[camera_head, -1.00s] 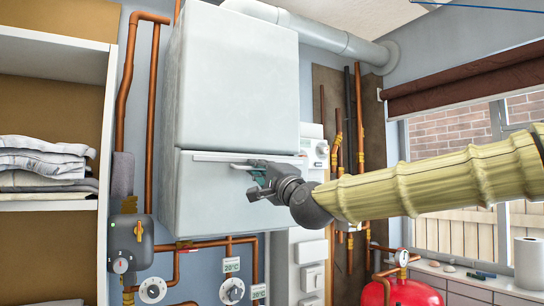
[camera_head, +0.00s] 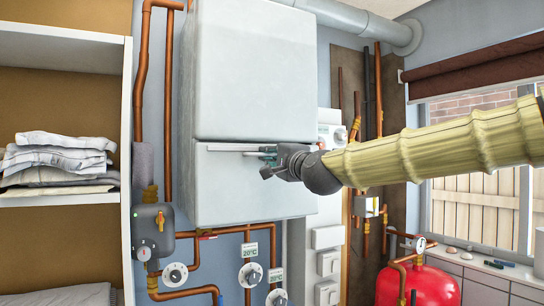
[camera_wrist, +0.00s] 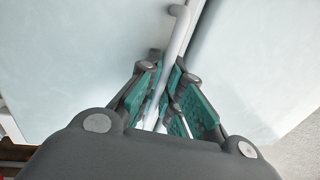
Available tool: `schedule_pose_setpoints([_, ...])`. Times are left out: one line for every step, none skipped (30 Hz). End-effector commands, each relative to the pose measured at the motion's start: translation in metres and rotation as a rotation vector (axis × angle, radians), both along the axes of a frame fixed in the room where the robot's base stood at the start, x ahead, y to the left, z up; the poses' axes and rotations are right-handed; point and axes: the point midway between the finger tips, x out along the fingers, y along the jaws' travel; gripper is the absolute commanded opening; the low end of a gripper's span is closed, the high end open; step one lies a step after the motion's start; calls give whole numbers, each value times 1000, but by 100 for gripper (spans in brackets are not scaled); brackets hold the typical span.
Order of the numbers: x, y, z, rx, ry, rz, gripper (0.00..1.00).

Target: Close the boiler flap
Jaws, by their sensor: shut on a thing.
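The boiler flap (camera_head: 245,185) is the pale grey lower front panel of the wall boiler (camera_head: 255,70). A thin dark seam separates it from the upper casing; any remaining gap is hard to judge from here. A light handle bar (camera_head: 235,147) runs along the flap's top edge. My gripper (camera_head: 270,157) is at the right part of this bar. In the wrist view its green-padded fingers (camera_wrist: 168,100) are shut on the handle bar (camera_wrist: 178,40), which passes between them. The fingers hide part of the bar.
Copper pipes and a grey pump unit (camera_head: 153,230) are left of and below the boiler. Shelves (camera_head: 60,198) with folded cloths stand at the left. A red tank (camera_head: 415,287) stands at lower right, beneath my arm.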

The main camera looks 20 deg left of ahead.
Motion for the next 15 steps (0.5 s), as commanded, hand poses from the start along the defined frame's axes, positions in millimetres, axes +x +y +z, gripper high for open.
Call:
schedule_pose_setpoints([0,0,0,-1,-1,0,0])
schedule_pose_setpoints([0,0,0,-1,-1,0,0])
schedule_pose_setpoints([0,1,0,-1,-1,0,0])
schedule_pose_setpoints([0,1,0,-1,-1,0,0])
schedule_pose_setpoints([0,1,0,-1,-1,0,0])
schedule_pose_setpoints([0,1,0,-1,-1,0,0])
schedule_pose_setpoints([0,1,0,-1,-1,0,0])
schedule_pose_setpoints([0,1,0,-1,-1,0,0])
schedule_pose_setpoints([0,1,0,-1,-1,0,0])
schedule_pose_setpoints([0,1,0,-1,-1,0,0])
schedule_pose_setpoints([0,1,0,-1,-1,0,0])
schedule_pose_setpoints([0,1,0,0,-1,0,0])
schedule_pose_setpoints([0,1,0,0,-1,0,0])
schedule_pose_setpoints([0,1,1,0,-1,0,9])
schedule_pose_setpoints([0,1,1,0,-1,0,17])
